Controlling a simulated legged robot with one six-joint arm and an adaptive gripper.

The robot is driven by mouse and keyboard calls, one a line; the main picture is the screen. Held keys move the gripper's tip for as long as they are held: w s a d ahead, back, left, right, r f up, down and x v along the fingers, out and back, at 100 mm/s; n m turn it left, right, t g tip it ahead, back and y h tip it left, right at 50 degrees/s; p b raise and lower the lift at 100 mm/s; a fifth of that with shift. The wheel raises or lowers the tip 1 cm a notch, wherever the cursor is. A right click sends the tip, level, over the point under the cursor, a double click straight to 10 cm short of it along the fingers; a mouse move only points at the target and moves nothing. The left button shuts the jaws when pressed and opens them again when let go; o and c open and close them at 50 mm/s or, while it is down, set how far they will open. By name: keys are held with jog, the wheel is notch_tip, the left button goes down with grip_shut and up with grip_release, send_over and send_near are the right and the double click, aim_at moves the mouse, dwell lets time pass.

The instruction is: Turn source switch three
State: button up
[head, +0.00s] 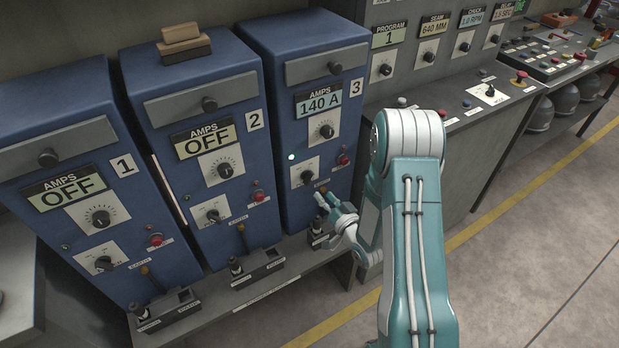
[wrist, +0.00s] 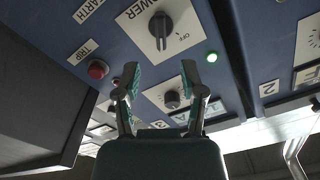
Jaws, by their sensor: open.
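Source three is the blue cabinet (head: 286,70) marked 3, with its display (head: 318,100) reading 140 A and a green lamp (head: 291,157) lit. Its black power switch (head: 307,176) sits on a white plate low on the front. In the wrist view the power switch (wrist: 160,27) is at the top, beside an OFF mark, with the lit green lamp (wrist: 212,57) to its right. My gripper (head: 325,203) is just below and in front of the switch. In the wrist view my gripper (wrist: 160,78) is open, its fingers apart and empty, not around the switch.
A red trip button (head: 343,159) is close to the switch; it also shows in the wrist view (wrist: 97,69). The amps knob (wrist: 172,99) appears between my fingers, farther along the panel. Sources two (head: 200,125) and one (head: 75,190), both reading OFF, stand left. Cable sockets (head: 258,268) line the shelf.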

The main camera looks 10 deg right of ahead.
aim_at(311, 180)
jog(key=x, duration=0.8)
jog(key=shift+w+a, duration=0.1)
jog(key=shift+w, duration=0.25)
grip_shut()
